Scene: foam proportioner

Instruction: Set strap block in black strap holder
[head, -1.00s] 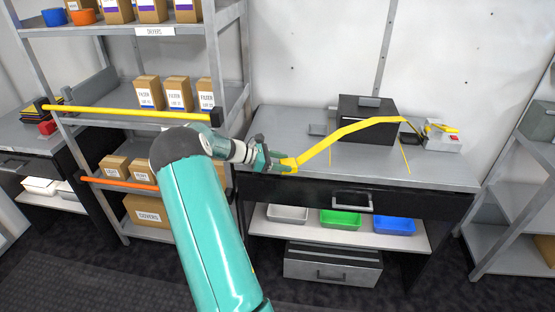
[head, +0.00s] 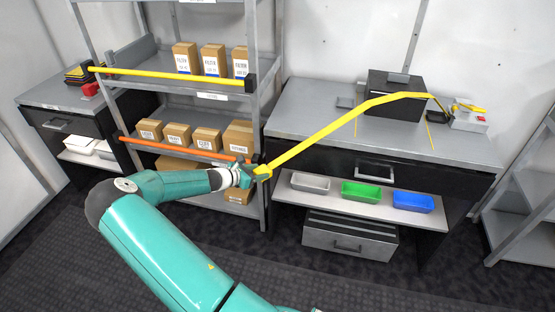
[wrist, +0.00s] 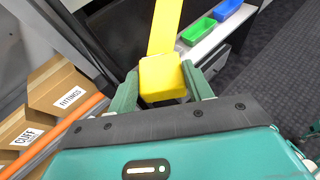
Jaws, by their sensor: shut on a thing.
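The yellow strap block (head: 264,173) is at the end of a long yellow strap (head: 330,130). My gripper (head: 257,174) is shut on it. The wrist view shows the block (wrist: 162,80) between my green fingers (wrist: 160,92). In the head view, the block is beside the shelf rack's right front post, near the orange bar's right end. A black piece (head: 252,83) is on that post at the yellow bar's right end. Another black piece (head: 259,159) shows just above my gripper at the orange bar, partly hidden. I cannot tell which is the strap holder.
The strap runs over the workbench (head: 300,107) past a black box (head: 397,90) to a small grey device (head: 468,118). The orange bar (head: 185,149) crosses before cartons (head: 207,138). Grey, green and blue bins (head: 360,191) sit below the bench. The dark floor in front is open.

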